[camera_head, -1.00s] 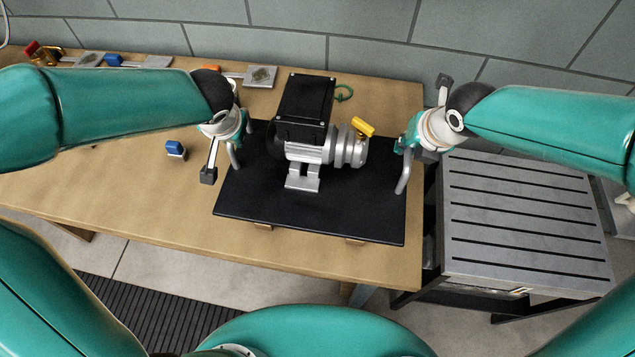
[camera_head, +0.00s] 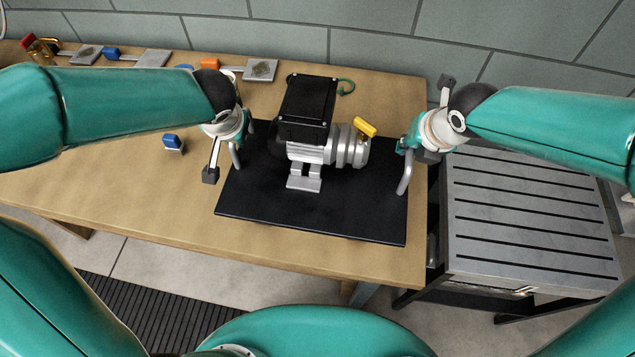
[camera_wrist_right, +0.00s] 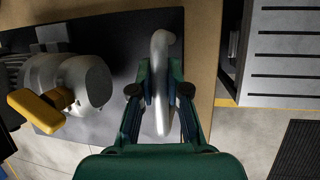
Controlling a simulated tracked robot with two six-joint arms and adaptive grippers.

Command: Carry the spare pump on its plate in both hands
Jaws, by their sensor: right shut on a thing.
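The spare pump (camera_head: 308,148), with a black box on top and a grey ribbed body, sits upright on a black plate (camera_head: 350,215). My right gripper (camera_head: 407,147) is shut on the plate's right handle (camera_head: 405,178). In the right wrist view the grey handle (camera_wrist_right: 161,75) stands between its two fingers (camera_wrist_right: 160,92). My left gripper (camera_head: 239,138) is at the left handle (camera_head: 236,157); its wrist hides the fingers, so their closure is unclear. The plate looks level over the wooden table (camera_head: 150,215); I cannot tell the gap under it.
A grey slotted-top bench (camera_head: 530,215) stands right of the table, with a narrow gap between. A blue-topped item (camera_head: 173,143) lies left of the plate. Several tagged metal pieces, one a plate (camera_head: 260,70), lie along the table's back edge. The table's front left is clear.

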